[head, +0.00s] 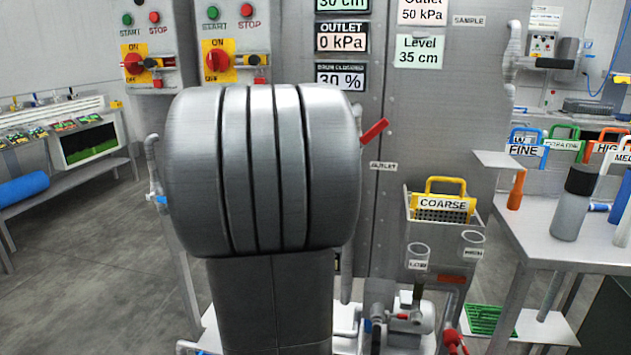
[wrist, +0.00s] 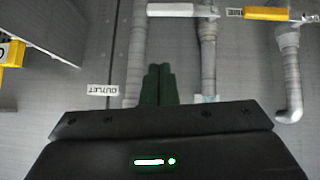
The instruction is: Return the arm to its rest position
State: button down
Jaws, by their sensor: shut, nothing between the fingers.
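My gripper (wrist: 158,72) shows in the wrist view with its two dark fingers together and nothing between them. It points toward the grey panel with pipes, and the OUTLET label (wrist: 102,90) appears upside down to its left. A grey vertical pipe (wrist: 208,60) runs just right of the fingers; I cannot tell how far off it is. In the head view, my own grey arm fills the middle of the picture and hides my gripper and part of the panel.
In the head view, a yellow-handled COARSE basket (head: 443,204) sits in a holder on the panel's right. A steel table (head: 560,238) with a dark-capped grey bottle (head: 573,207) stands at right. Red isolator switches (head: 217,61) are at upper left. Floor at left (head: 90,265) is clear.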

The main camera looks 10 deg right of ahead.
dwell(0.3)
jog(key=s+a+f+b+x, duration=0.1)
jog(key=b+x, duration=0.4)
jog(key=x, duration=0.8)
jog(key=shift+s+a+f, duration=0.3)
jog(key=shift+s+f, duration=0.05)
jog(key=shift+f, duration=0.15)
jog(key=shift+r, duration=0.1)
